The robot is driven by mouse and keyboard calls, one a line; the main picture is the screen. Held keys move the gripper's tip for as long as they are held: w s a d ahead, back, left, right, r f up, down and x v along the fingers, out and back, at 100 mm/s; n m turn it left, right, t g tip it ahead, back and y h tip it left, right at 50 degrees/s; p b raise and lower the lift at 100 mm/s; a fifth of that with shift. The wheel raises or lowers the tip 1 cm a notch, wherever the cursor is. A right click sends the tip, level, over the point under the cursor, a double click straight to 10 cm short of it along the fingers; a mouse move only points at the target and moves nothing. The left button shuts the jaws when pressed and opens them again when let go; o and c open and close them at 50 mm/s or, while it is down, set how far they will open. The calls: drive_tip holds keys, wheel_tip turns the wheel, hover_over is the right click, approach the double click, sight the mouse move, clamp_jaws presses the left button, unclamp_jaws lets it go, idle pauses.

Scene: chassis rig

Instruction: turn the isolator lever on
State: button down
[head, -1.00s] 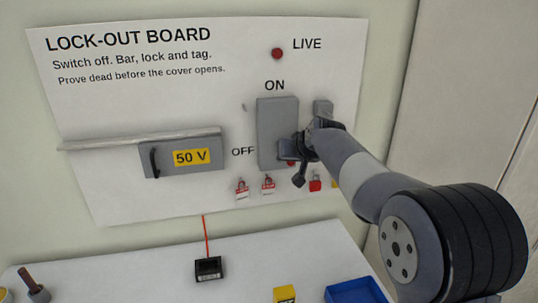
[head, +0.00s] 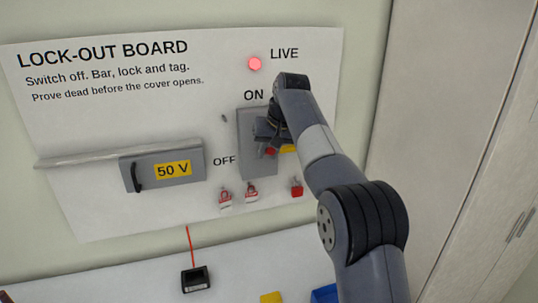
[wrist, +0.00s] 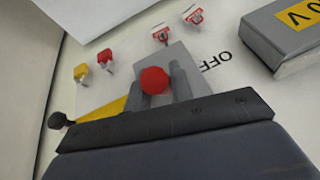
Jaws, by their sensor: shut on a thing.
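The grey isolator box (head: 257,165) is on the lock-out board, with ON printed above it and OFF to its left. In the wrist view the red knob (wrist: 154,80) sits between the two fingers of my gripper (wrist: 157,92), which is shut on the lever. The lever's shaft is mostly hidden by my gripper.
A 50 V cover (head: 163,170) with a black handle is left of the isolator. A black meter (head: 196,279) stands on the white bench (head: 110,285).

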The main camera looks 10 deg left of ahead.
drive_tip(key=shift+w+a+r+g, duration=0.1)
drive_tip(key=shift+w+r+g, duration=0.2)
drive_tip(key=shift+r, duration=0.2)
idle(0.4)
drive_tip(key=c, duration=1.3)
unclamp_jaws()
drive_tip(key=shift+h, duration=0.3)
drive_tip(key=shift+o, duration=0.2)
drive_tip(key=shift+s+d+r, duration=0.2)
drive_tip(key=shift+r, duration=0.3)
drive_tip(key=s+d+b, duration=0.8)
drive_tip(key=d, duration=0.1)
drive_tip(key=shift+a, duration=0.1)
